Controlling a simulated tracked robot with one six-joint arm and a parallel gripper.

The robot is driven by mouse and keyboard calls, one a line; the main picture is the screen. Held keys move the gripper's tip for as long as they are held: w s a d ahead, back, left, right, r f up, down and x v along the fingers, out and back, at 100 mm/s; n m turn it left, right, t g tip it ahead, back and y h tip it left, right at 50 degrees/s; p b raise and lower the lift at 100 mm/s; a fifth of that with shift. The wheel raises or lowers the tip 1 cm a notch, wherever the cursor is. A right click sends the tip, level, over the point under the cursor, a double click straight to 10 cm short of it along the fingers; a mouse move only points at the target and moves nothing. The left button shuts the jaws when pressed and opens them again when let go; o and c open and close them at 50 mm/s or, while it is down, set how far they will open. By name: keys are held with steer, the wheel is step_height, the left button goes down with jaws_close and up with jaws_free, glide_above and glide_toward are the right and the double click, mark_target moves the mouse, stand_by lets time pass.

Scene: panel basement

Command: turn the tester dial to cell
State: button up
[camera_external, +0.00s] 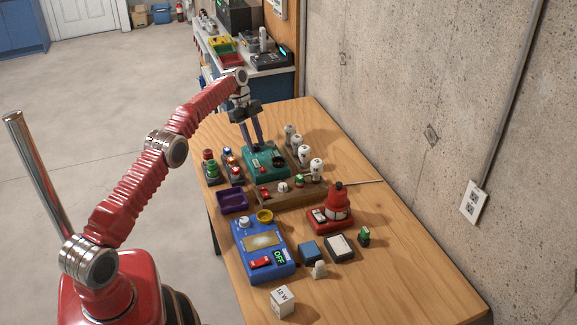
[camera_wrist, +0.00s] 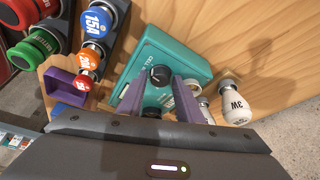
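The tester is a teal box (camera_external: 262,158) on the wooden table, also in the wrist view (camera_wrist: 190,57). A round black dial (camera_wrist: 160,75) sits on its face and also shows in the external view (camera_external: 278,162). White lettering is beside the dial, too small to read surely, so its setting cannot be told. My gripper (camera_external: 254,145) points down over the tester's far side. Its two purple-grey fingers are apart with nothing held. In the wrist view my gripper (camera_wrist: 158,82) has the dial between and just beyond its fingertips. Contact cannot be told.
White bulbs (camera_external: 303,154) stand right of the tester; colored fuses (camera_external: 211,170) stand left. A wooden holder (camera_external: 268,192), purple tray (camera_external: 232,201), blue device reading OFF (camera_external: 255,240) and red device (camera_external: 326,218) are nearer. The table's front right is clear; a concrete wall bounds the right.

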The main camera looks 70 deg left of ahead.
steer(key=shift+n+t, duration=0.4)
steer(key=shift+n, duration=0.8)
